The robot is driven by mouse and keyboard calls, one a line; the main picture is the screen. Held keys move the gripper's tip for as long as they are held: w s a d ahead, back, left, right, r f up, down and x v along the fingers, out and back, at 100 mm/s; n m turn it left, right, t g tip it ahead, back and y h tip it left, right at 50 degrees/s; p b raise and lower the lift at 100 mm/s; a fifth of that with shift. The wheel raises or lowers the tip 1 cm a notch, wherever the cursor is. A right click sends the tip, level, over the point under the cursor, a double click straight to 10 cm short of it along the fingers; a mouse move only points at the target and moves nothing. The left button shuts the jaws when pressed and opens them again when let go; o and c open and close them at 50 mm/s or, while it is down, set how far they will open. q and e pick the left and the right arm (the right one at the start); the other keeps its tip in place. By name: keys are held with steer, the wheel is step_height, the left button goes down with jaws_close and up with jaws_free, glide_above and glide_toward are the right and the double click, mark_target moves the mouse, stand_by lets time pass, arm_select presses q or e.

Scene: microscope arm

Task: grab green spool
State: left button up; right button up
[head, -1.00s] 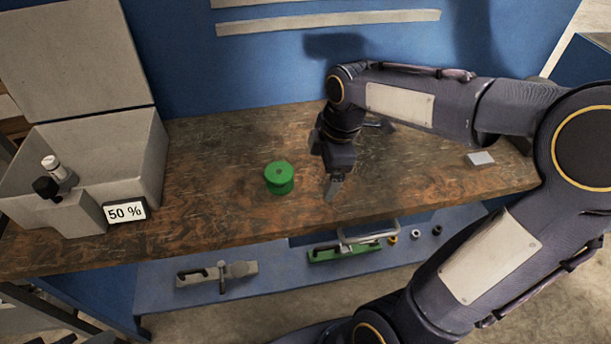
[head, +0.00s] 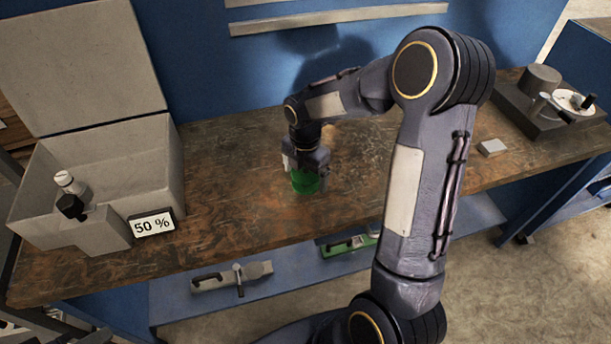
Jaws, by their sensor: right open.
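The green spool (head: 305,183) stands upright on the worn brown workbench (head: 225,190), near its middle. My right gripper (head: 306,174) points down over the spool, with its fingers at the spool's left and right sides. It is open, and I cannot tell whether either finger touches the spool. The gripper body hides the spool's top. My left gripper is not in the head view.
A grey open box (head: 95,170) with a "50 %" label (head: 152,223) stands at the left. A small light block (head: 492,147) and a dark device (head: 545,100) are at the right. A lower shelf (head: 300,262) holds tools. The bench between box and spool is clear.

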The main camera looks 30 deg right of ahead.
steer(key=c, duration=1.1)
